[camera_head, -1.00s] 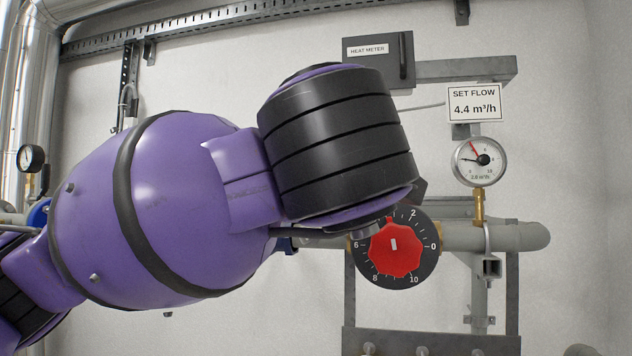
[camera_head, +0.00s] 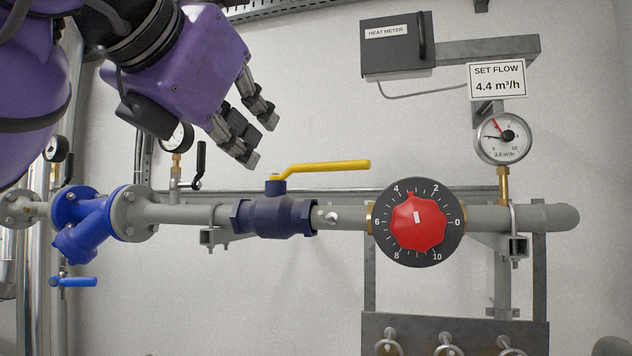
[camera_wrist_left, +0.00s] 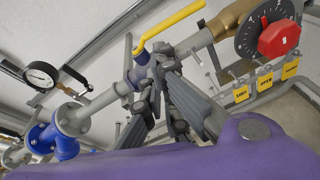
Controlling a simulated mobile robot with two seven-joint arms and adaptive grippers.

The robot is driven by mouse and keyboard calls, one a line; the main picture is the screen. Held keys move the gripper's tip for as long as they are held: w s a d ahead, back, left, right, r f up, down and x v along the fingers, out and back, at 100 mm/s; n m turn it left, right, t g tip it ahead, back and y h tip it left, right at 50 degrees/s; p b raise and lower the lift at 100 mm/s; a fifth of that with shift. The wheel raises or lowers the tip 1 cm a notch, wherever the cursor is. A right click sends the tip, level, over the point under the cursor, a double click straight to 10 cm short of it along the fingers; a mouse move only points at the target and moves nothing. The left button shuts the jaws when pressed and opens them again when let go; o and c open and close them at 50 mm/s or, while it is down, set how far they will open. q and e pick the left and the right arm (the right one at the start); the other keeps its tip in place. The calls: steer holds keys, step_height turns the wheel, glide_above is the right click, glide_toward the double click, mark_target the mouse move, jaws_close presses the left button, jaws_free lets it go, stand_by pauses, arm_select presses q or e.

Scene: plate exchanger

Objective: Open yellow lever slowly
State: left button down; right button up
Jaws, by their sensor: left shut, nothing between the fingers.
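The yellow lever (camera_head: 325,167) sits on top of a dark blue ball valve (camera_head: 274,216) in the horizontal grey pipe. It points right, roughly along the pipe, and also shows in the left wrist view (camera_wrist_left: 168,24). My left gripper (camera_head: 258,138) comes in from the upper left in the head view, its fingers above and left of the lever's pivot. They are shut with nothing between them, and appear apart from the lever. The fingers (camera_wrist_left: 166,78) also show in the left wrist view, partly overlapping the valve. My right gripper is not in view.
A black dial with a red knob (camera_head: 418,222) is on the pipe right of the lever. A gauge (camera_head: 502,138) stands farther right. A blue strainer (camera_head: 82,222) is at left. A heat meter box (camera_head: 397,47) hangs above. The wall above the lever's free end is clear.

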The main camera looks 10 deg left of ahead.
arm_select(q)
steer(key=s+d+n+h, duration=0.1)
steer(key=n, duration=0.2)
glide_toward(317, 170)
steer(key=w+d+f, duration=0.2)
steer(key=w+f, duration=0.1)
steer(key=w, duration=0.2)
steer(key=shift+d+f+g+h, duration=0.15)
steer(key=shift+g+h, duration=0.15)
steer(key=shift+h, duration=0.1)
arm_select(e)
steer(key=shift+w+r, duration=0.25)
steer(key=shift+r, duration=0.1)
arm_select(q)
steer(key=shift+p, duration=0.3)
steer(key=shift+w+d+p, duration=0.4)
steer(key=shift+w+d, duration=0.15)
steer(key=shift+w, duration=0.25)
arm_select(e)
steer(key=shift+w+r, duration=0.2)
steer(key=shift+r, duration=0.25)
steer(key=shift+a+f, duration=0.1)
arm_select(q)
steer(key=shift+s, duration=0.1)
